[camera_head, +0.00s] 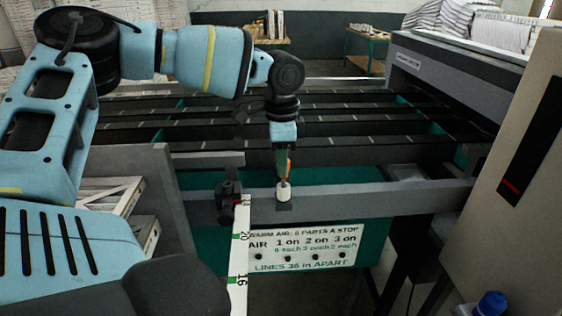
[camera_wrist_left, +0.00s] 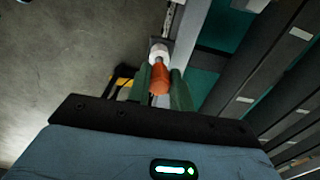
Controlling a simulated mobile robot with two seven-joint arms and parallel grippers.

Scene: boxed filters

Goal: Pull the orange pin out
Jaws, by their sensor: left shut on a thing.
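The orange pin (camera_head: 288,165) is upright above a white round holder (camera_head: 284,192) on the grey front rail. In the left wrist view the orange pin (camera_wrist_left: 159,84) sits between the two green fingers, and the white holder (camera_wrist_left: 159,52) is right beyond its tip. My left gripper (camera_head: 283,170) points down over the holder, shut on the orange pin. The pin's lower end is at the holder; how deep it sits inside cannot be told. My right gripper is not in view.
A ruler strip (camera_head: 240,255) and a white sign (camera_head: 302,247) are at the front rail. A dark clamp (camera_head: 228,203) stands left of the holder. Dark slats (camera_head: 380,125) stretch behind. A grey cabinet (camera_head: 515,165) stands at the right, with a blue cap (camera_head: 491,303) near its foot.

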